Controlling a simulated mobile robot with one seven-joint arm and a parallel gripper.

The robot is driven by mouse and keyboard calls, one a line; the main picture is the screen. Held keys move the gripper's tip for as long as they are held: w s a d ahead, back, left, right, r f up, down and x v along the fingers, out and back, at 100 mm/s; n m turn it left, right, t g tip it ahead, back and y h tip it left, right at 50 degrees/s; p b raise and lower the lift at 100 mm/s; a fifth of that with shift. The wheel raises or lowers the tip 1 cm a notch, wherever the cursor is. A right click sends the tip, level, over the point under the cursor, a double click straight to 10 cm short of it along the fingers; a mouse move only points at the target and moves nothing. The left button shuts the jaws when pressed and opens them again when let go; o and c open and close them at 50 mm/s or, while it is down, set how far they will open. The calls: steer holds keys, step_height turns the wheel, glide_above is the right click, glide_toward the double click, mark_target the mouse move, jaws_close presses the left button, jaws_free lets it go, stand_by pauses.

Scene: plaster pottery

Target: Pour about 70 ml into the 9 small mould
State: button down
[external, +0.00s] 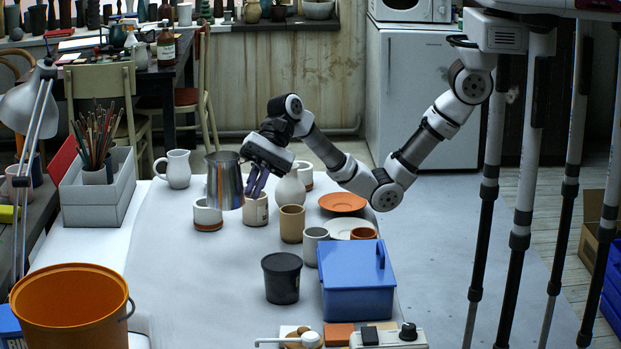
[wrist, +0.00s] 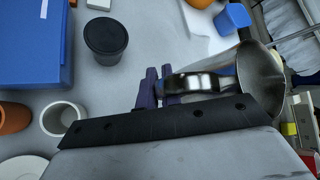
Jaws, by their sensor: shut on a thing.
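My gripper (external: 255,184) is shut on the handle of a shiny metal pitcher (external: 224,182) and holds it nearly upright at the left of the cups. In the wrist view the purple fingers (wrist: 160,88) close around the handle, and the pitcher (wrist: 262,72) is to their right. Its contents cannot be made out. A marked beige cup (external: 256,210) is below the fingers in the picture. A tan cup (external: 291,224) is to its right. I cannot tell which vessel is the small mould.
A black tub (external: 282,279), a blue box (external: 358,285) and a pale cup (external: 315,247) stand on the right half. An orange bucket (external: 70,300) is front left. A white jug (external: 177,169) and a grey brush box (external: 98,200) stand behind. The middle left is clear.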

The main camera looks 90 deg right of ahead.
step_height(320, 180, up, 5)
steer(key=d+r+t+b, duration=0.1)
steer(key=d+r+b, duration=0.3)
steer(key=d, duration=0.9)
steer(key=s+d+m+h+b, duration=0.1)
steer(key=s+d+b, duration=0.6)
steer(key=d, duration=0.5)
steer(key=s+d+m+b, duration=0.1)
steer(key=s+d+b, duration=0.3)
steer(key=s+d, duration=0.6)
steer(key=s+d+f+m+t+b, duration=0.1)
steer(key=s+d+f+b, duration=0.15)
steer(key=s, duration=0.45)
steer(key=s+d+f+b, duration=0.2)
steer(key=s+d+b, duration=0.15)
steer(key=s, duration=0.35)
step_height(320, 180, down, 19)
steer(key=shift+w+a, duration=0.2)
steer(key=shift+w, duration=0.15)
steer(key=shift+r, duration=0.15)
